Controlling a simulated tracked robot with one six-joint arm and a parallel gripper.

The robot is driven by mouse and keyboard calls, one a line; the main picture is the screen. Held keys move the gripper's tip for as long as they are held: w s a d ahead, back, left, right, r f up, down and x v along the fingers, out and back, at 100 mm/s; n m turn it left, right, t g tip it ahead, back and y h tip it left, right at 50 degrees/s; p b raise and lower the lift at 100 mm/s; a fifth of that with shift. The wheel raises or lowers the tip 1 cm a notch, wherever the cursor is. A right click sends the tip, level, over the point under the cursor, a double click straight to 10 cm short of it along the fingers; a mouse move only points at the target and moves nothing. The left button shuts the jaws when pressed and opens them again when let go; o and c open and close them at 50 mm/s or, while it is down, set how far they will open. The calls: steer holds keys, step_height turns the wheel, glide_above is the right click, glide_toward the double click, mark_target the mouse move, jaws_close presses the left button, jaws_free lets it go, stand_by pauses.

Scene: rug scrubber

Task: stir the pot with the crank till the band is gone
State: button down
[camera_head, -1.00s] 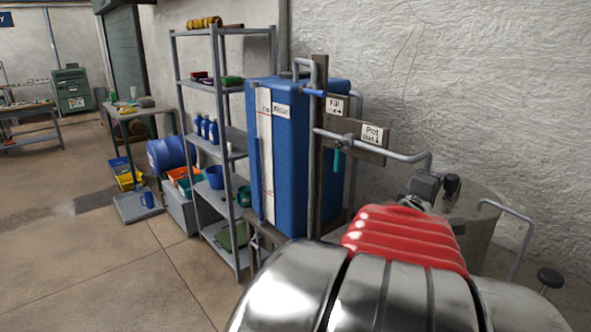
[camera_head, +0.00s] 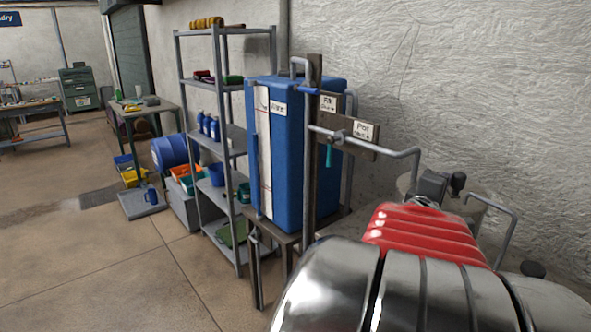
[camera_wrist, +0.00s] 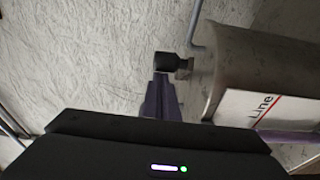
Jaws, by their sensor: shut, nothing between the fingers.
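The grey pot (camera_head: 474,214) stands at the right by the wall, mostly hidden behind my red and silver arm. A bent grey handle (camera_head: 509,216) rises beside it; I cannot tell whether this is the crank. In the wrist view the pot (camera_wrist: 262,60) fills the right side, with a white label (camera_wrist: 262,112) reading "Line" and a red stripe. A dark knob (camera_wrist: 165,62) on a short grey stub sticks out from its side. My gripper (camera_wrist: 160,80) is shut and empty, its tips just short of or at the knob; contact is unclear. The pot's contents and band are hidden.
A metal shelf (camera_head: 225,140) stands further left. The floor (camera_head: 100,270) at the lower left is clear.

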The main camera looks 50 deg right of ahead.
steer(key=shift+s+d, duration=0.15)
steer(key=shift+s, duration=0.35)
steer(key=shift+a, duration=0.35)
steer(key=a, duration=0.7)
steer(key=shift+w, duration=0.2)
steer(key=shift+f, duration=0.1)
